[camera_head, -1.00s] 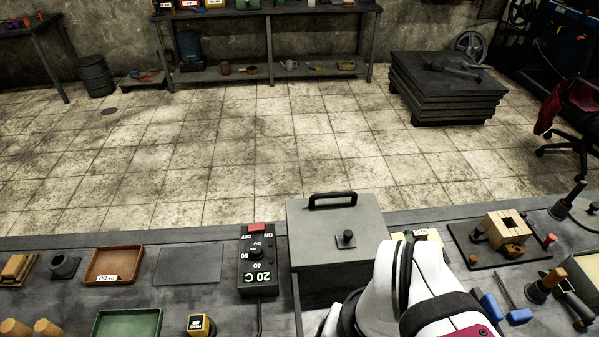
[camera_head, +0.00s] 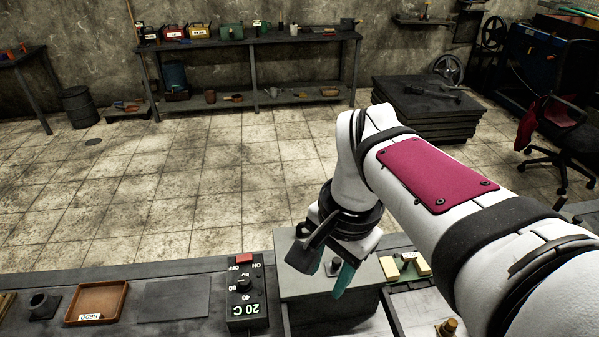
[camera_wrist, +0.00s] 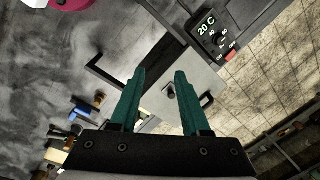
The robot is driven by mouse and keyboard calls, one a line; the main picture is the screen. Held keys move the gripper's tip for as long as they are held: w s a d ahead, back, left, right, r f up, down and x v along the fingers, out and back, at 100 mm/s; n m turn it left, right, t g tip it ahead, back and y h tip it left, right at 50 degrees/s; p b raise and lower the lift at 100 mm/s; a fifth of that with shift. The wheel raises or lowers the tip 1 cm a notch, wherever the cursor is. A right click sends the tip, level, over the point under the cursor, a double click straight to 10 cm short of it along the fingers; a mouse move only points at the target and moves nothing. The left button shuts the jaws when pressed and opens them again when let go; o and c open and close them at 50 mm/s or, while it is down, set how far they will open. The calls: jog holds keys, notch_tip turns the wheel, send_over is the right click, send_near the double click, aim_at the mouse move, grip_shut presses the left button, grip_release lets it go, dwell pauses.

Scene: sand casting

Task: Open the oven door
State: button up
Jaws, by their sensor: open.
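The oven is a grey box with a flat grey lid-like door (camera_head: 362,278) on the bench. It also shows beyond my fingers in the wrist view (camera_wrist: 188,117). In the head view my gripper hides the handle. My gripper (camera_head: 322,277) is open and empty, above the oven with its teal fingers pointing down. I see no contact. The door lies closed.
A black control box (camera_head: 247,291) reading 20 C, with a dial and red switch, stands left of the oven. A brown tray (camera_head: 97,301) and a dark plate (camera_head: 173,299) lie farther left. Wooden pieces (camera_head: 405,264) lie close on the right. Open floor lies beyond the bench.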

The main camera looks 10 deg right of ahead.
jog(key=w+d+r+m+t+h, duration=0.15)
jog(key=w+m, duration=0.25)
jog(key=w, duration=0.5)
jog(key=w+d+r+m, duration=0.2)
jog(key=w+d+m, duration=0.1)
jog(key=w, duration=0.6)
send_over(326, 249)
jog(key=w, duration=0.4)
jog(key=s+x, duration=0.1)
jog(key=x, duration=0.9)
jog(key=s+a+x, duration=0.1)
jog(key=x, duration=0.4)
jog(key=shift+s+f, duration=0.25)
jog(key=shift+s, duration=0.05)
grip_shut()
